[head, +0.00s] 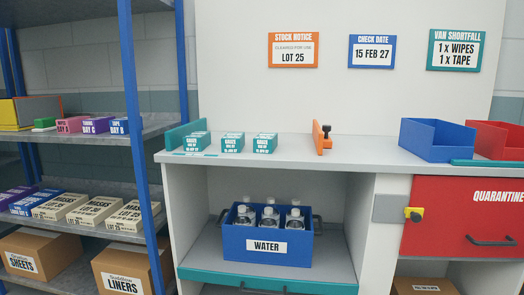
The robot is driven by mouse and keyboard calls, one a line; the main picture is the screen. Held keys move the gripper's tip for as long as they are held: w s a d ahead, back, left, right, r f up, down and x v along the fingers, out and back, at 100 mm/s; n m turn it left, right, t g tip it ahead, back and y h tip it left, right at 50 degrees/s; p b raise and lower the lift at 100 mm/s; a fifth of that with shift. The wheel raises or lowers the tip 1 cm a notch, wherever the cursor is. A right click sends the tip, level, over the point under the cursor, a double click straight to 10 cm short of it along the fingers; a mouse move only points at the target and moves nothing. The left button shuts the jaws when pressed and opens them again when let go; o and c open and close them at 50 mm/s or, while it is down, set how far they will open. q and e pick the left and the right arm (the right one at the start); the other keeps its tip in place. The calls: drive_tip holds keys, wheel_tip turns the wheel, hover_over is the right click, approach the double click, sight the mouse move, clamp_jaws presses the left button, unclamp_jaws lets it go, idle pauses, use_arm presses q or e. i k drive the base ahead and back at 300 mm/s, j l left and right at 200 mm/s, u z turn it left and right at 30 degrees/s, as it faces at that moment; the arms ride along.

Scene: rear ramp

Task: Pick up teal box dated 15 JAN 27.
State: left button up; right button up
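Three small teal boxes with white labels stand in a row on the grey counter: a left one (196,142), a middle one (232,143) and a right one (264,144). The dates on their labels are too small to read, so I cannot tell which one says 15 JAN 27. A teal upright panel (184,135) stands behind and left of the left box. Neither of my grippers is in view.
An orange upright panel (317,138) stands right of the boxes on the counter (360,148). A blue bin (437,139) and a red bin (497,139) stand further right. A blue shelf post (140,120) rises at the left. Counter between orange panel and blue bin is clear.

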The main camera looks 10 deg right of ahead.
sight(234, 142)
drive_tip(key=i+j+u, duration=0.15)
drive_tip(key=i, duration=0.25)
drive_tip(key=i+u, duration=0.15)
drive_tip(key=i, duration=0.3)
